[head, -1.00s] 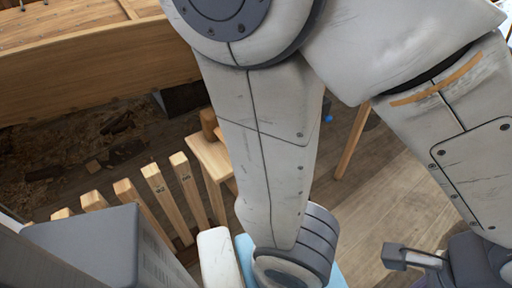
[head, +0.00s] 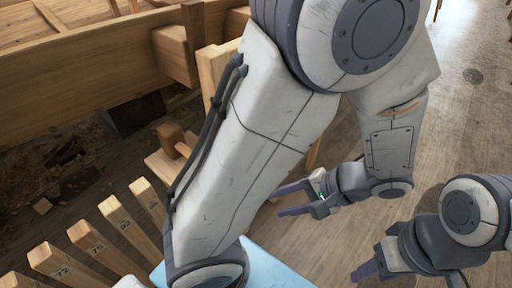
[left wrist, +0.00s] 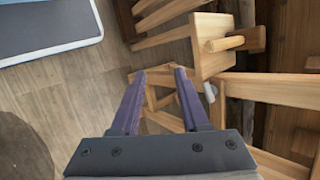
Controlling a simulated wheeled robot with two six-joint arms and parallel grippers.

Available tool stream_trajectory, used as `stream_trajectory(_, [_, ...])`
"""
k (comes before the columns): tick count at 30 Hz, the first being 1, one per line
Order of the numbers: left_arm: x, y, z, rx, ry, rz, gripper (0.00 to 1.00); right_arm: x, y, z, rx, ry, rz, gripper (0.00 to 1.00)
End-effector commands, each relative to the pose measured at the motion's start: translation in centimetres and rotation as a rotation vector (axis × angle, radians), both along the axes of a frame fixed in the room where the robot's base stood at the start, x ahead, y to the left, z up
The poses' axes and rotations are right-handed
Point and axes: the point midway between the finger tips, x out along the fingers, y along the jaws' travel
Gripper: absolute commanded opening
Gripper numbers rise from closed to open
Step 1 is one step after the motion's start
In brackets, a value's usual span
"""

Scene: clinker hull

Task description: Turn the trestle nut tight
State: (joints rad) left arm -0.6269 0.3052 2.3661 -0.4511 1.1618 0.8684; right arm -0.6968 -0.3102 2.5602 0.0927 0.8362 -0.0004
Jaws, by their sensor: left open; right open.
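My left gripper (head: 284,199) is open and empty in the head view, over the floor to the right of my large arm link. In the left wrist view its two purple fingers (left wrist: 158,78) stand apart, with slanting wooden legs (left wrist: 160,110) below and between them. A small pale grey piece (left wrist: 210,92) shows by the wood just right of the right finger. I cannot tell whether it is the trestle nut; no nut is clearly visible. My right gripper (head: 362,272) is open and empty at the lower right of the head view.
Numbered wooden slats (head: 118,215) stand at lower left. The plank hull (head: 80,75) is behind. A pale blue surface (head: 268,268) is in front. Floor at right is open.

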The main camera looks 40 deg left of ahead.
Motion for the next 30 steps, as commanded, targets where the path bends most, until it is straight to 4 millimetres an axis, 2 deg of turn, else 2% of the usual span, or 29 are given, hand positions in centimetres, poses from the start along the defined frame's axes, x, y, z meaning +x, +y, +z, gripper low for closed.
stream_trajectory(1, [1.0,1.5,-1.5,0.134,-0.018,0.033,0.45,0.0,0.0,-0.8,0.000,0.000,0.000,0.50])
stream_trajectory(6, [5.1,5.7,-4.1,0.536,-0.209,0.064,0.45,0.0,0.0,-1.9,0.000,0.000,0.000,0.50])
stream_trajectory(12, [9.0,8.0,-7.0,0.787,-0.458,-0.013,0.45,0.0,0.0,-2.8,0.000,0.000,0.000,0.50])
stream_trajectory(20, [10.7,9.3,-8.4,0.856,-0.590,-0.064,0.45,0.0,0.0,-3.1,0.000,0.000,0.000,0.50])
stream_trajectory(23, [10.7,10.6,-8.5,0.858,-0.591,-0.062,0.45,0.0,0.0,-3.3,0.000,0.000,0.000,0.50])
stream_trajectory(30, [11.0,15.2,-8.5,0.856,-0.589,-0.058,0.45,0.0,0.0,-4.0,0.000,0.000,0.000,0.50])
